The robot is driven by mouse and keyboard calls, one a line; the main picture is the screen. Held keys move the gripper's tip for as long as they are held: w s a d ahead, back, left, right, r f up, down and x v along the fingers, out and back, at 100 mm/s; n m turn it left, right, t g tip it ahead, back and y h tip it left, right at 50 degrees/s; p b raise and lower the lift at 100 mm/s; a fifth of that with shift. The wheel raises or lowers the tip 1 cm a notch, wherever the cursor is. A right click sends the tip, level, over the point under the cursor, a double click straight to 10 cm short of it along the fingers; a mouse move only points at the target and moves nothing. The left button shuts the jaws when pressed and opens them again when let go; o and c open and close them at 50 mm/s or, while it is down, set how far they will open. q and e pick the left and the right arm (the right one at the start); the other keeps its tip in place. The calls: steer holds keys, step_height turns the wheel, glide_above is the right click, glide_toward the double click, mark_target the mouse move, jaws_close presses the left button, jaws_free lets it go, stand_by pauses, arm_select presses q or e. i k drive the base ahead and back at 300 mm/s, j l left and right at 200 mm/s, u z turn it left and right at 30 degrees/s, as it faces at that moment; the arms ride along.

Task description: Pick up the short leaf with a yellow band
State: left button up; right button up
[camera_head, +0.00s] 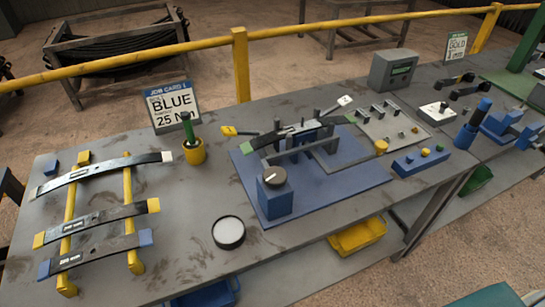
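The leaf with yellow ends (110,215) is a dark, slightly curved strip. It lies across the two yellow bars of a rack (69,205) at the left of the table, between two other leaves. A longer dark leaf with pale ends (110,168) lies behind it. A dark leaf with blue ends (100,252) lies in front of it. The yellow-ended leaf carries a small printed label, too small to read. Neither of my grippers is in view.
A blue fixture (325,180) holding another leaf stands mid-table, with a black-rimmed round dish (229,232) in front. A yellow rail (150,57) runs behind the table.

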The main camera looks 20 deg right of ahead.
mark_target(151, 206)
steer(key=k+j, duration=0.1)
steer(key=j, duration=0.6)
steer(key=j+z, duration=0.1)
steer(key=j, duration=0.6)
steer(key=k, duration=0.05)
